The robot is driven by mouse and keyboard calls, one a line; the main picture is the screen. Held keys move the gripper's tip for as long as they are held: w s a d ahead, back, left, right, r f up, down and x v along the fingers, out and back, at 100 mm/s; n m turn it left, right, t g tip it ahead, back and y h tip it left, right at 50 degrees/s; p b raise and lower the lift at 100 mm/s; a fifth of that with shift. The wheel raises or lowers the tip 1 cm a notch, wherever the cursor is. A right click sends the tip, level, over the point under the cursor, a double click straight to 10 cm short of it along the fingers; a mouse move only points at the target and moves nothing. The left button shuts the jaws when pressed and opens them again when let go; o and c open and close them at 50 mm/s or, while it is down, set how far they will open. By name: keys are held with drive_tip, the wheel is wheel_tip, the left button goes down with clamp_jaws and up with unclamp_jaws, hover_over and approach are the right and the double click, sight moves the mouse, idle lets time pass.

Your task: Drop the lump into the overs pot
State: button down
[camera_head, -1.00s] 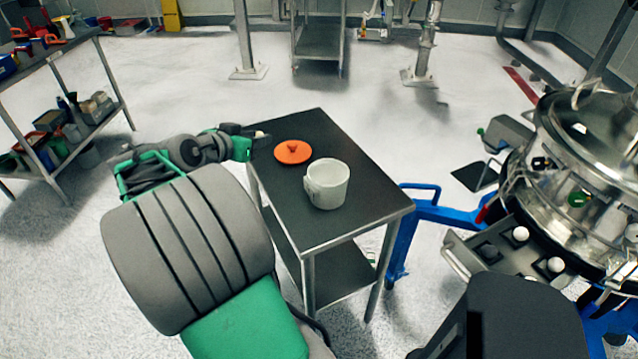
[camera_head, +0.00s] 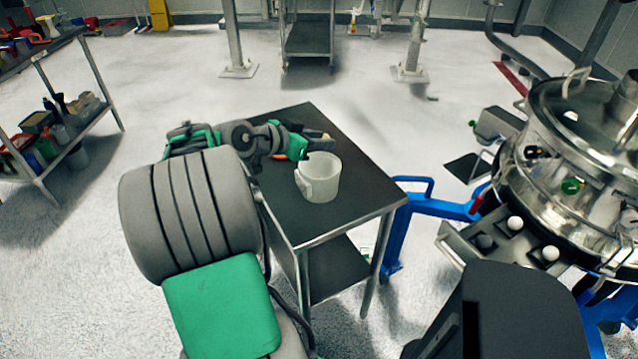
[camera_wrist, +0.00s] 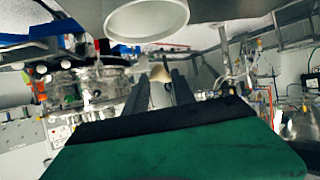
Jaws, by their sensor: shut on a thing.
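The overs pot (camera_head: 318,180), a white open-topped pot with a handle, stands upright on the dark-topped table. My gripper (camera_head: 322,140) is just behind the pot's far rim, seemingly above the table top, and not over the mouth as far as I can tell. In the wrist view my gripper (camera_wrist: 160,82) is shut on the small beige lump (camera_wrist: 160,73), held between the fingertips. The pot's round rim (camera_wrist: 147,20) shows at the top of that view, apart from the lump. The inside of the pot is mostly hidden.
The dark table (camera_head: 350,195) is clear to the right of the pot. An orange lid (camera_head: 281,157) lies on it, mostly hidden behind my arm. The steel sifter (camera_head: 575,165) and its blue frame (camera_head: 405,225) stand to the right. A loaded bench (camera_head: 50,125) stands left.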

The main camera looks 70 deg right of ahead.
drive_tip(key=c, duration=1)
unclamp_jaws()
drive_tip(key=shift+o, duration=0.2)
drive_tip(key=v, duration=0.7)
drive_tip(key=shift+w+a+b, duration=0.25)
drive_tip(key=shift+a+b, duration=0.05)
drive_tip(key=shift+r, duration=0.1)
